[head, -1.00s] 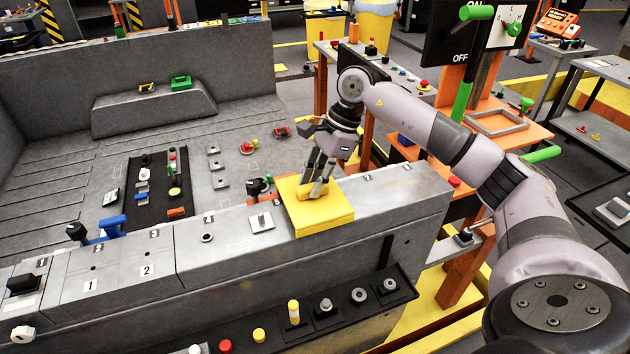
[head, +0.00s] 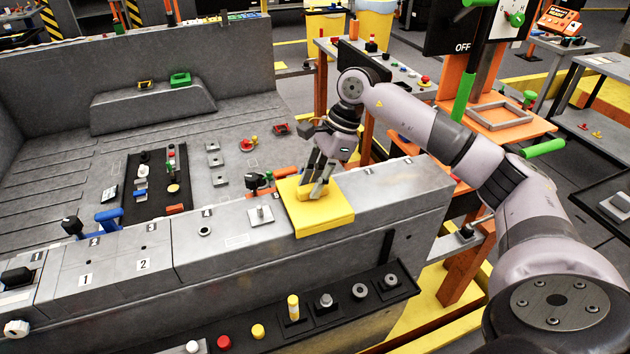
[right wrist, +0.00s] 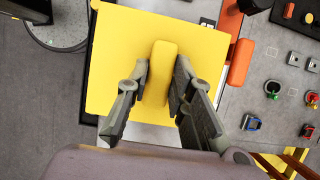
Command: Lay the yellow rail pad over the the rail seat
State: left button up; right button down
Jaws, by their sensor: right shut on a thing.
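The yellow rail pad (head: 333,213) is a flat square slab with a raised grip block on top. It is over the right part of the grey rail top (head: 398,190), its near edge at the rail's front edge. I cannot tell whether it touches the rail. My right gripper (head: 317,190) points down with its fingers shut on the block. In the right wrist view the gripper (right wrist: 160,75) has a finger on each side of the block, and the pad (right wrist: 118,60) spreads beyond it. No rail seat can be made out; the pad hides the surface beneath. My left gripper is out of view.
An orange bar (head: 287,172) lies just behind the pad. A small metal plate with a post (head: 261,216) stands left of the pad on the rail. A black tray (head: 370,306) with several knobs runs along the rail's front. The rail's right end is clear.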

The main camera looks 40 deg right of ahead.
jog(key=shift+f+b, duration=0.3)
jog(key=shift+f, duration=0.2)
jog(key=c, duration=1.3)
grip_release()
jog(key=shift+r, duration=0.1)
jog(key=v, duration=1.2)
jog(key=shift+w, duration=0.1)
